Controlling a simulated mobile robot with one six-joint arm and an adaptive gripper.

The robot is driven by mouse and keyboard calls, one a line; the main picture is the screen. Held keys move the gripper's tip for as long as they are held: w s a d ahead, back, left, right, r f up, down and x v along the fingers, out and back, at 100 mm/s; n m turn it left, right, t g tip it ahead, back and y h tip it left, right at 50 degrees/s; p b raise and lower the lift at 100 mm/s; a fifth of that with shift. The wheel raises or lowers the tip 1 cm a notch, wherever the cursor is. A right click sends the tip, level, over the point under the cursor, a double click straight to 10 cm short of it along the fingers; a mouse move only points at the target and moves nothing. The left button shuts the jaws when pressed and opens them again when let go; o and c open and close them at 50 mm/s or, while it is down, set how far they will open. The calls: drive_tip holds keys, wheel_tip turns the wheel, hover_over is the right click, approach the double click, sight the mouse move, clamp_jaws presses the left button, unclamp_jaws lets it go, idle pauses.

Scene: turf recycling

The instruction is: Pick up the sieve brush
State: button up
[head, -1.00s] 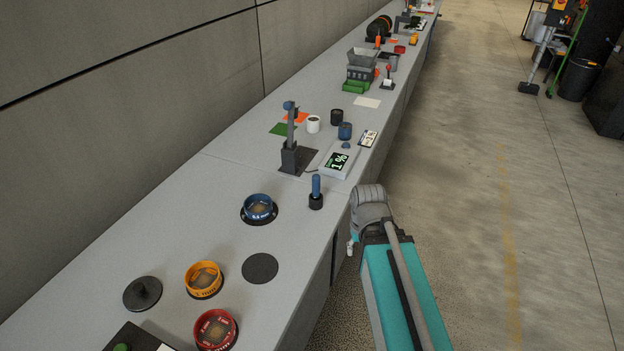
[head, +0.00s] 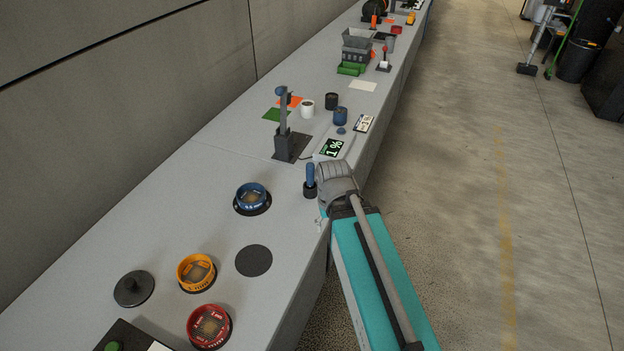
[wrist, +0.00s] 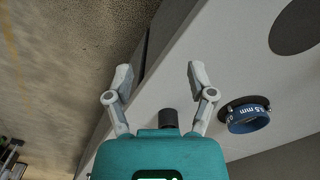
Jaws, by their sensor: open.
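The sieve brush (head: 310,176) appears to be the upright item with a blue handle and a dark lower part, near the bench's front edge. In the head view it stands just left of my grey wrist, which hides part of its right side. In the wrist view a dark round piece (wrist: 169,117), probably its lower part, shows between the finger bases, partly hidden by the gripper body. My gripper (wrist: 158,75) is open, its fingers spread over the bench edge with nothing clearly held. I cannot tell whether it touches the brush.
A blue sieve (head: 252,197) sits left of the brush; it also shows in the wrist view (wrist: 248,120). Orange (head: 196,272) and red (head: 209,325) sieves, a black lid (head: 134,288) and a dark disc (head: 254,260) are nearer. A stand (head: 284,130) and scale (head: 330,148) are behind.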

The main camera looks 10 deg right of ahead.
sight(310, 164)
drive_tip(key=w+r+m+p, duration=0.5)
drive_tip(key=w+r+p, duration=0.2)
drive_tip(key=w, duration=0.4)
drive_tip(key=w+r+m+p, duration=0.4)
drive_tip(key=w+r+p, duration=0.4)
drive_tip(key=w, duration=0.4)
drive_tip(key=shift+a+r+m, duration=0.25)
drive_tip(key=shift+a+m, duration=0.15)
drive_tip(key=shift+f, duration=0.15)
wheel_tip(310, 164, down, 8)
drive_tip(key=b, duration=0.8)
drive_tip(key=shift+f, duration=0.2)
drive_tip(key=shift+f+b, duration=0.15)
drive_tip(key=shift+b, duration=0.2)
wheel_tip(310, 164, down, 5)
drive_tip(key=b, duration=0.5)
clamp_jaws()
